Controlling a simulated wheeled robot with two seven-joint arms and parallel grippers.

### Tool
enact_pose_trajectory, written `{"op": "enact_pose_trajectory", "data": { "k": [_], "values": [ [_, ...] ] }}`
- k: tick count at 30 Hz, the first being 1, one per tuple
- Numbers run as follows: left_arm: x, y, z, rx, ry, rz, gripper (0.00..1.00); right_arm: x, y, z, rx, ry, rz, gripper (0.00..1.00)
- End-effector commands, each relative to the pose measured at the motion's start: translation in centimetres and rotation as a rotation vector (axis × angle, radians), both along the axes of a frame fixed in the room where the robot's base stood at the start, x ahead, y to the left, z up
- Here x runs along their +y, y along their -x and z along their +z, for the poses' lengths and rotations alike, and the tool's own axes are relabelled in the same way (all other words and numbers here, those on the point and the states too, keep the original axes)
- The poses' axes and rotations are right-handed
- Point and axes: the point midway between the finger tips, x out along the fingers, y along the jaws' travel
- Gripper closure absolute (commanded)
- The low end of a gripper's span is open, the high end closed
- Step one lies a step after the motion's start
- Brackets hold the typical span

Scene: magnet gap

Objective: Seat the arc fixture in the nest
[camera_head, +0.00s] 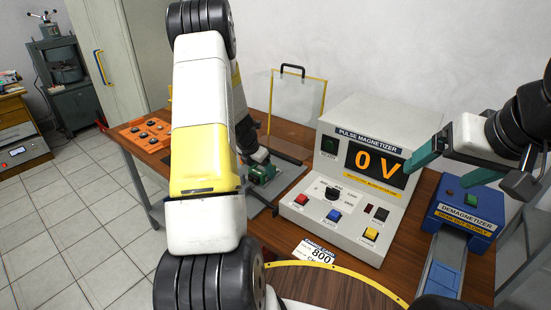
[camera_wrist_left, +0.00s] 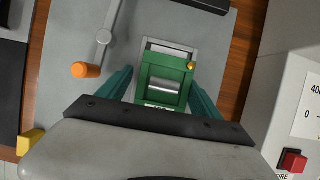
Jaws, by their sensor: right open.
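The arc fixture (camera_head: 262,172) is a green block on or just above a grey plate in the middle of the table. In the left wrist view the arc fixture (camera_wrist_left: 166,75) shows a silver cylinder and a small brass knob. My left gripper (camera_wrist_left: 161,75) has its teal fingers along both sides of it, shut on it. Whether the block touches the plate cannot be told, and no separate nest is clear. My right gripper (camera_head: 433,177) is open and empty, in front of the magnetizer's right side.
A lever with an orange knob (camera_wrist_left: 82,70) lies left of the fixture. The pulse magnetizer (camera_head: 352,215), reading 0 V, stands to the right. The blue demagnetizer (camera_head: 462,222) is further right. An orange tray (camera_head: 146,133) is at the left, and a clear guard (camera_head: 297,98) stands behind.

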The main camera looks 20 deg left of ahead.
Motion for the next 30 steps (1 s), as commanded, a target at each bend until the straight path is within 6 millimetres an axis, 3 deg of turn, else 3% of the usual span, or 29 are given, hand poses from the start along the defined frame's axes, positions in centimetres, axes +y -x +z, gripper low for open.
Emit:
{"op": "enact_pose_trajectory", "data": {
  "k": [1,10,24,30],
  "values": [
    [-0.8,0.7,-1.2,0.024,0.011,-0.008,0.15,0.0,0.0,0.0,0.000,0.000,0.000,0.15],
    [-1.0,0.7,-0.3,0.022,0.012,-0.013,0.15,0.0,0.0,0.0,0.000,0.000,0.000,0.15],
    [0.5,3.8,8.9,0.016,0.008,-0.009,0.15,0.0,0.0,0.0,0.000,0.000,0.000,0.15],
    [0.9,4.7,11.1,0.014,0.007,-0.008,0.15,0.0,0.0,0.0,0.000,0.000,0.000,0.15]
  ]
}}
